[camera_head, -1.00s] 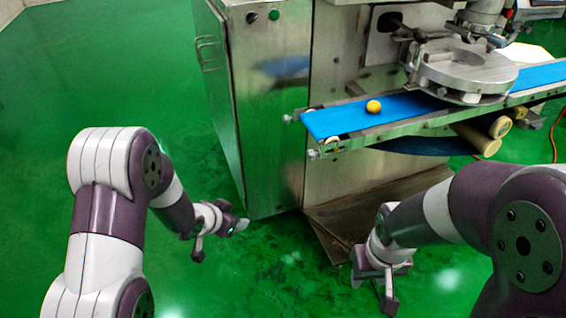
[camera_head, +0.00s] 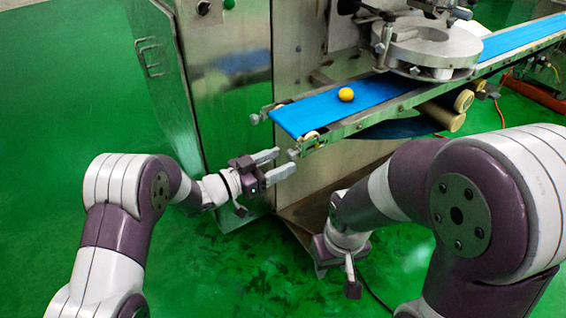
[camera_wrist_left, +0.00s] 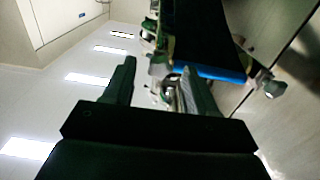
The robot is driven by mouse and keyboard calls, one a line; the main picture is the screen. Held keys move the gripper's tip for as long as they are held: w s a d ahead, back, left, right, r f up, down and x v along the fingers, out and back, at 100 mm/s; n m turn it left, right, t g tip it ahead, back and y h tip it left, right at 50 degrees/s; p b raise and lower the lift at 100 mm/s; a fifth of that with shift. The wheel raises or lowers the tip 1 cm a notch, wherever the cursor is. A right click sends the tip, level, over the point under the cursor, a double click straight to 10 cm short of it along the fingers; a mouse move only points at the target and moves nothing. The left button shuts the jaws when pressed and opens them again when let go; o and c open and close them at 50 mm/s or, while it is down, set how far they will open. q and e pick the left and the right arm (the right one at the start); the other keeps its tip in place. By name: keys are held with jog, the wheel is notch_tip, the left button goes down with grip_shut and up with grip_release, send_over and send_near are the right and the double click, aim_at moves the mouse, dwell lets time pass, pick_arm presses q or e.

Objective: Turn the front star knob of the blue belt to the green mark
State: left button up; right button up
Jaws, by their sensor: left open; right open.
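The blue belt (camera_head: 315,112) slopes up to the right on its metal frame. The front star knob (camera_head: 292,155) is a small grey knob at the near corner of the belt's lower end. My left gripper (camera_head: 277,163) is open and empty, its fingertips just left of and below this knob; contact cannot be told. In the left wrist view the gripper (camera_wrist_left: 160,72) is open, with metal belt-end parts beyond its fingers. I cannot make out the green mark. My right gripper (camera_head: 335,270) hangs low, in front of the machine base and away from the knob; its fingers are partly hidden.
A yellow ball (camera_head: 346,94) lies on the belt. Another small knob (camera_head: 255,118) is at the far corner of the belt end, close to the steel cabinet (camera_head: 225,110). A round metal turntable (camera_head: 425,50) stands over the belt. The green floor at left is clear.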

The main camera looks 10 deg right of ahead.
pick_arm(q)
jog(key=shift+x, duration=0.95)
jog(key=c, duration=1.1)
jog(key=shift+o, duration=0.2)
